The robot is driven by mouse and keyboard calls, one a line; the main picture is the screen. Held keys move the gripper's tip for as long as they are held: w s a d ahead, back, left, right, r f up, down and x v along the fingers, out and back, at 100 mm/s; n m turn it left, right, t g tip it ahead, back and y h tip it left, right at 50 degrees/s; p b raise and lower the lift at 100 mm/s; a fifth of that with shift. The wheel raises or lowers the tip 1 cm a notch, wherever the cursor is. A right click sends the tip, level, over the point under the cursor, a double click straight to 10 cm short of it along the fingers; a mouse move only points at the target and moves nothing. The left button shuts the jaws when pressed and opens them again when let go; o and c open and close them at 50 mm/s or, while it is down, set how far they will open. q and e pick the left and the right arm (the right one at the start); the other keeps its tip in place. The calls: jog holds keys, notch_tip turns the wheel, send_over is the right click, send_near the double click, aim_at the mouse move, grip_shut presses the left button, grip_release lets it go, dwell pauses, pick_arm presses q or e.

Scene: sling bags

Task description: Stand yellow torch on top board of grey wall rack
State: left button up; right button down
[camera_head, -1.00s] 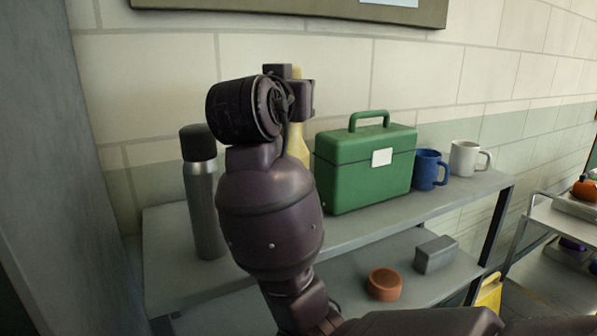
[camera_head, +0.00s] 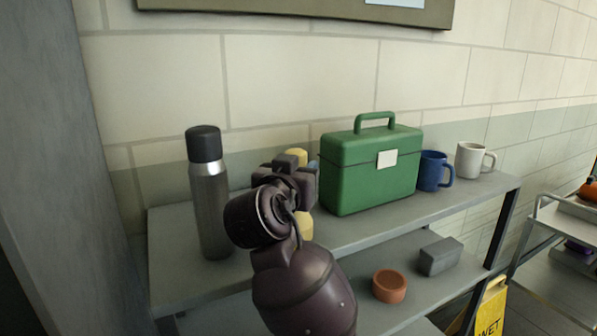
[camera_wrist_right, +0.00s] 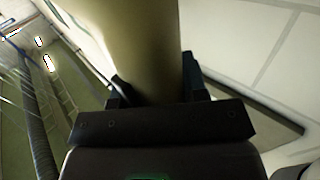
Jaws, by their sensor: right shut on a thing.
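The yellow torch (camera_head: 304,226) is upright over the top board of the grey wall rack (camera_head: 350,234), between a flask and a green box. Its middle is hidden behind my right gripper (camera_head: 299,180) in the head view. My right gripper is shut on the torch. The torch's blurred yellow body (camera_wrist_right: 143,45) rises between the fingers in the right wrist view. Its lower end appears at the level of the board; I cannot tell whether it touches. My left gripper is in neither view.
A grey flask with a black cap (camera_head: 208,195) stands left of the torch. The green box (camera_head: 365,178) is close on its right, then a blue mug (camera_head: 432,172) and a white mug (camera_head: 474,160). The lower board holds an orange round thing (camera_head: 389,286) and a grey block (camera_head: 439,256).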

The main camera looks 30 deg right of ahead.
jog(key=shift+f, duration=0.25)
jog(key=c, duration=0.7)
grip_release()
jog(key=shift+o, duration=0.2)
jog(key=shift+r, duration=0.15)
jog(key=shift+a+r, duration=0.1)
jog(key=shift+a, duration=0.05)
jog(key=b+v, duration=0.1)
jog(key=v, duration=0.6)
jog(key=shift+s+b, duration=0.15)
jog(key=shift+b, duration=0.2)
jog(key=shift+a, duration=0.1)
